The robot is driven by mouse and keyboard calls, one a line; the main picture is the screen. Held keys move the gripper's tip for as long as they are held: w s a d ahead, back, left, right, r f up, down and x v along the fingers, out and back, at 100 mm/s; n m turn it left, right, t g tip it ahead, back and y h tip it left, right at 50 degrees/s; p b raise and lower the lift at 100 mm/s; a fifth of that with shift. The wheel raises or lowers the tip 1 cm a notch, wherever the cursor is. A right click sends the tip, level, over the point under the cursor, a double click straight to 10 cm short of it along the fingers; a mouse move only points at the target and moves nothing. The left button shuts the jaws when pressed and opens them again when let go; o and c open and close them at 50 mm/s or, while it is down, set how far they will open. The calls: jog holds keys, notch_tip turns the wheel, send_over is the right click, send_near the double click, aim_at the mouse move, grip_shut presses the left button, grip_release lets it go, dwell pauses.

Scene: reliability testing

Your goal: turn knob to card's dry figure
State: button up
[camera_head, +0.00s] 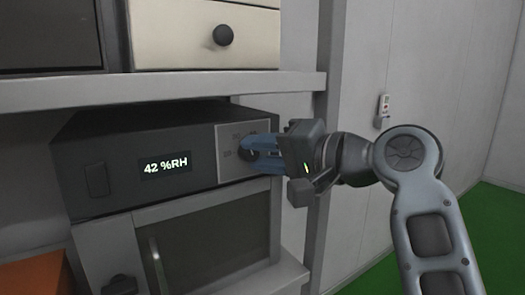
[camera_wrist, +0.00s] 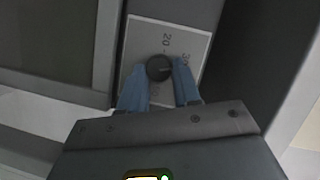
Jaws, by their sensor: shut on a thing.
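The dark round knob (camera_wrist: 159,68) sits on a light grey dial plate (camera_wrist: 140,37) with printed numbers; 20 and 30 are legible in the wrist view. The plate (camera_head: 231,134) is on the right of a dark control unit (camera_head: 115,142), whose display (camera_head: 165,166) reads 42 %RH. My gripper (camera_head: 248,150) reaches in from the right, its blue fingers on either side of the knob. In the wrist view my gripper (camera_wrist: 159,80) is shut on the knob. The fingers cover part of the scale. No card with a readable figure shows in either view.
A shelf (camera_head: 160,90) runs just above the unit, with a cream drawer (camera_head: 190,30) over it. A cabinet with a window (camera_head: 205,240) is below. A small tag-like device (camera_head: 384,106) is on the right wall. An orange object (camera_head: 35,274) is lower left.

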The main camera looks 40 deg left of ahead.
jog(key=n, duration=0.1)
jog(key=n+t+h, duration=0.1)
jog(key=n, duration=0.1)
jog(key=n+t+h+p, duration=0.1)
jog(key=n, duration=0.1)
jog(key=shift+s+a+r, duration=0.15)
jog(key=shift+s+r, duration=0.05)
jog(key=shift+s, duration=0.05)
jog(key=shift+s+n+t+h, duration=0.1)
jog(key=shift+n+t+h, duration=0.55)
jog(key=shift+n, duration=0.55)
jog(key=shift+s+a+n+t+h, duration=0.15)
jog(key=shift+n+t+h, duration=0.2)
jog(key=shift+n+t, duration=0.6)
jog(key=shift+n, duration=0.25)
jog(key=o, duration=1)
jog(key=shift+o, duration=0.2)
jog(key=shift+r, duration=0.1)
